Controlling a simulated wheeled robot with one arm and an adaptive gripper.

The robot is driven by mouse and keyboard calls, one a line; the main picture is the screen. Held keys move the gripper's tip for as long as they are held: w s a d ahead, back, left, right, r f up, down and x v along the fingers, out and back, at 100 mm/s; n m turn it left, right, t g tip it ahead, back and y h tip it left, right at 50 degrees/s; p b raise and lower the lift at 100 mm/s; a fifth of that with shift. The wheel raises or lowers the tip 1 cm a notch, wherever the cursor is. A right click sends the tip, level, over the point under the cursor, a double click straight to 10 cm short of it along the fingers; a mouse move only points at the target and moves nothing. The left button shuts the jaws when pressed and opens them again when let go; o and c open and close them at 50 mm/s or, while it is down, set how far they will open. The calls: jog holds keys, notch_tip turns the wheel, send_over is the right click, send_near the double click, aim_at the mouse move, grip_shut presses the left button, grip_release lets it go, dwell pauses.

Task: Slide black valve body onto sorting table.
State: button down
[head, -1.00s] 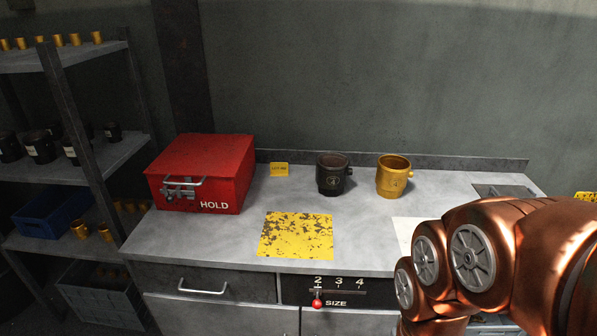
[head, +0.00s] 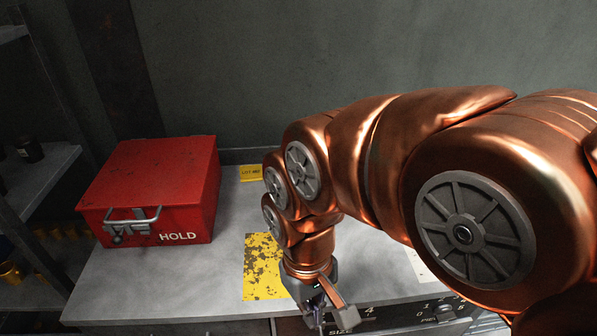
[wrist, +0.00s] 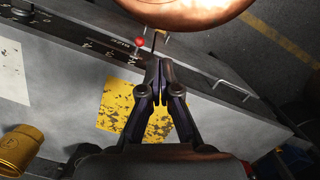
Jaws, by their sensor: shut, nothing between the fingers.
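The black valve body is hidden behind my arm in the head view. In the wrist view, a dark shape beside the gripper housing may be part of it, but I cannot tell. The gold valve body (wrist: 14,151) shows at the lower left of the wrist view. The grey sorting table (head: 150,290) carries a worn yellow patch (head: 262,262), which also shows in the wrist view (wrist: 117,104). My gripper (head: 320,322) is low by the table's front edge. In the wrist view, its fingertips (wrist: 158,65) are together and empty, near the size lever (wrist: 140,42).
A red HOLD box (head: 160,190) stands on the table's left. A yellow tag (head: 251,173) is at the back. Shelving (head: 30,180) stands at the far left. The size scale (head: 385,312) is on the table's front face. The table's front left is clear.

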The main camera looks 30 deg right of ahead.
jog(key=w+d+r+m+b, duration=0.1)
jog(key=w+d+r, duration=0.15)
jog(key=w, duration=0.65)
jog(key=w+d+r+m+t+b, duration=0.1)
jog(key=w+d+m+b, duration=0.15)
jog(key=w, duration=0.65)
jog(key=w+d+r+b, duration=0.15)
jog(key=w+d, duration=0.25)
jog(key=w, duration=0.4)
jog(key=w+d+f+m+b, duration=0.1)
jog(key=w+d+f+m, duration=0.15)
jog(key=w+d, duration=0.5)
jog(key=w+d+f+m+b, duration=0.2)
jog(key=w+d+m, duration=0.25)
jog(key=d, duration=0.65)
jog(key=shift+n+t, duration=0.25)
jog(key=shift+t, duration=0.15)
notch_tip(320, 180, down, 10)
jog(key=shift+w+d+r+p, duration=0.15)
jog(key=shift+r+p, duration=0.05)
jog(key=shift+p, duration=0.75)
jog(key=shift+s+a+f+p, duration=0.1)
jog(key=shift+s+a+p, duration=0.15)
jog(key=shift+s+a, duration=0.45)
jog(key=shift+s+a+p, duration=0.2)
jog(key=shift+s+a, duration=0.3)
jog(key=shift+a, duration=0.3)
